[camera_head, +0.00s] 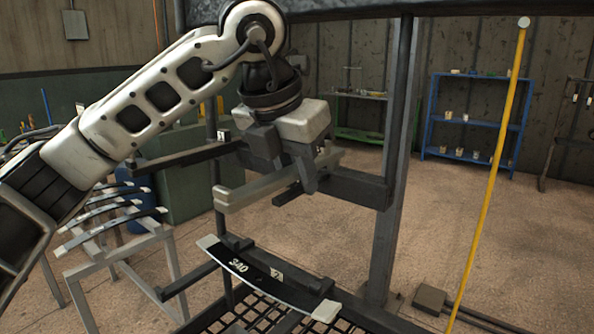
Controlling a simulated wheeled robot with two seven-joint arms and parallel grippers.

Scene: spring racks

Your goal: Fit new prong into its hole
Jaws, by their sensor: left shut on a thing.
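My left gripper (286,160) comes in from the upper left and points down. It is shut on a light grey bar, which looks like the new prong (240,193). The prong lies roughly level, running from lower left to upper right, in front of the dark rack's crossbar (358,190). Dark fixed prongs (185,156) stick out to the left from the rack. I cannot make out the hole; the gripper and prong cover part of the crossbar, and I cannot tell whether the prong touches it. My right gripper is not in view.
A dark leaf spring (255,275) marked 340 rests on the lower prongs, below the gripper. A rack post (391,160) stands close on the right. A yellow pole (490,180) leans further right. A grey stand (115,260) with several springs is at left.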

